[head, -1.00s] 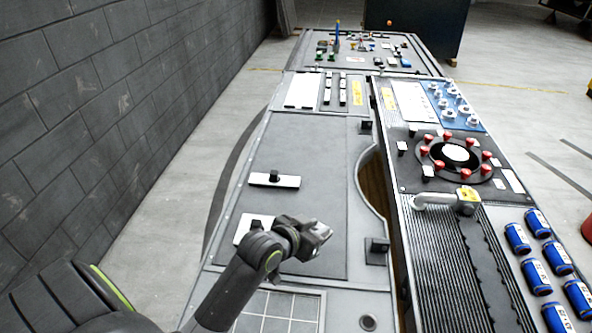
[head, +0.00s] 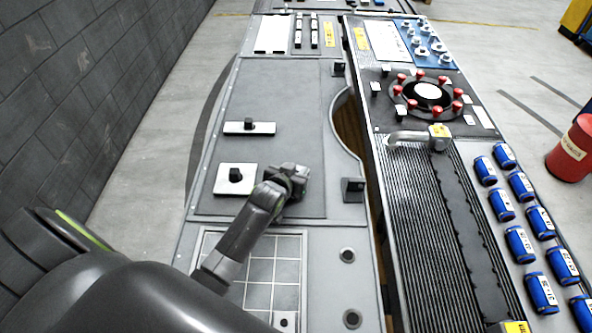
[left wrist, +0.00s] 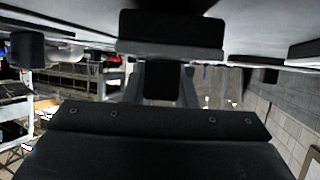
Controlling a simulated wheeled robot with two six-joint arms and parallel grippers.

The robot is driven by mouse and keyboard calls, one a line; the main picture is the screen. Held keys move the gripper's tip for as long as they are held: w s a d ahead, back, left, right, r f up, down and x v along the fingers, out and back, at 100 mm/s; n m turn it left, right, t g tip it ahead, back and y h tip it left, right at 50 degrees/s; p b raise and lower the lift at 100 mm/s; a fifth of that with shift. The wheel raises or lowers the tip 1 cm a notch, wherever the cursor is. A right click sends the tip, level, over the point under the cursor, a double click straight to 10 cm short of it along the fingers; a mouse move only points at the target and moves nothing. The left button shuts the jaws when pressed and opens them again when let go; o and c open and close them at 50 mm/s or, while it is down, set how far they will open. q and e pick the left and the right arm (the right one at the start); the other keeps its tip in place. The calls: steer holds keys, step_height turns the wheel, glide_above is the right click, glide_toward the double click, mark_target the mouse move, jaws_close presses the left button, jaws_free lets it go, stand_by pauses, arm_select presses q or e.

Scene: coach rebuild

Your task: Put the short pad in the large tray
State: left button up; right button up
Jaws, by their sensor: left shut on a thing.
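My left gripper (head: 287,184) is low over the near right part of a broad grey panel (head: 285,110), just right of a square white plate with a black knob. In the left wrist view its two fingers (left wrist: 162,85) are shut on a dark stem. A wide black block (left wrist: 170,30), which looks like the short pad, shows beyond the stem. The head view hides the held piece behind the gripper. I cannot tell whether it touches the panel. Which surface is the large tray is not clear; the broad grey panel has a thin raised edge. My right gripper is not in view.
The square white plate (head: 222,180) and a longer white plate (head: 235,128) lie left on the panel. A black bracket (head: 352,190) stands to the right, before a curved opening (head: 350,125). A ribbed section, a pipe (head: 408,138) and several blue cylinders (head: 520,243) lie further right.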

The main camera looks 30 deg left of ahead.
arm_select(q)
steer(key=shift+f, duration=0.3)
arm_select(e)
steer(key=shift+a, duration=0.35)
arm_select(q)
steer(key=shift+f, duration=0.15)
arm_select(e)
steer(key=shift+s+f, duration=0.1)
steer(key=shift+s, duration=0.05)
arm_select(q)
steer(key=o, duration=1)
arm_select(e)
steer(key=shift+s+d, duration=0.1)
arm_select(q)
steer(key=shift+s, duration=0.1)
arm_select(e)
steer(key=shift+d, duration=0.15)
arm_select(q)
steer(key=v, duration=1.2)
steer(key=shift+b, duration=0.4)
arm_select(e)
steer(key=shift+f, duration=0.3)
